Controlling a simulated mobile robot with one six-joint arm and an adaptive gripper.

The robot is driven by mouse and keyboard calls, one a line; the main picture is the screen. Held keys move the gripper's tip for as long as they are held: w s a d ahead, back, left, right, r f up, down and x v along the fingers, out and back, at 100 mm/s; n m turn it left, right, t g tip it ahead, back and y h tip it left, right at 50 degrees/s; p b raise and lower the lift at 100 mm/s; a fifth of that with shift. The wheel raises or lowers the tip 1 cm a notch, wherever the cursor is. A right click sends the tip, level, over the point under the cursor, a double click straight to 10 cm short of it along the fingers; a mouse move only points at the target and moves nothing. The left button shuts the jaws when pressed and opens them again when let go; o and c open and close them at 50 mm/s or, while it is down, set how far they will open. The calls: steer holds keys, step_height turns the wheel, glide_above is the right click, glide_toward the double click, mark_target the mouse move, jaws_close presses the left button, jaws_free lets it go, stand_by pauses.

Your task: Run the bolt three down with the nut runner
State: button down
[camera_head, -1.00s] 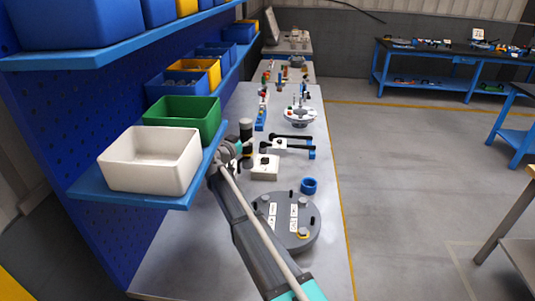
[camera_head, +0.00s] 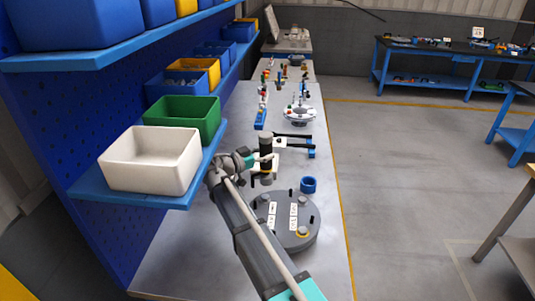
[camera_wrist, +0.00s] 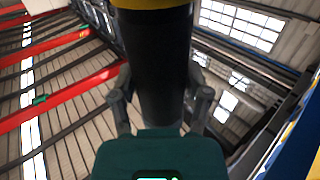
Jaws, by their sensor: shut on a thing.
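My gripper (camera_head: 256,160) is shut on the nut runner (camera_head: 266,146), a dark upright cylinder with a yellow band low on it. In the wrist view the black tool body (camera_wrist: 165,70) stands between the two fingers (camera_wrist: 162,108), with a yellow part at the top edge. The grey round flanged shell (camera_head: 270,239) lies on the bench nearer the camera, with several bolt heads, black pins and white labels on top. A yellow ring surrounds the bolt at its front right (camera_head: 303,233). The tool is beyond the shell, apart from it. The label numbers are too small to read.
A blue ring-shaped cup (camera_head: 308,186) stands just behind the shell. A shelf with a white bin (camera_head: 150,160) and a green bin (camera_head: 184,116) overhangs the bench at left. My arm covers the shell's left side.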

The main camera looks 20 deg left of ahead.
mark_target(261, 173)
steer(key=shift+s+a+r, duration=0.1)
steer(key=shift+f+b, duration=2.5)
steer(key=shift+f, duration=0.15)
steer(key=shift+s+f+b, duration=0.15)
steer(key=shift+f+b, duration=1.2)
stand_by(0.4)
steer(key=shift+n+t+y, duration=0.3)
steer(key=shift+t+y, duration=0.1)
steer(key=shift+y, duration=0.1)
steer(key=c, duration=1.4)
jaws_free()
steer(key=shift+a+n+t+y, duration=0.1)
steer(key=shift+n+t+y, duration=0.35)
steer(key=shift+y, duration=0.25)
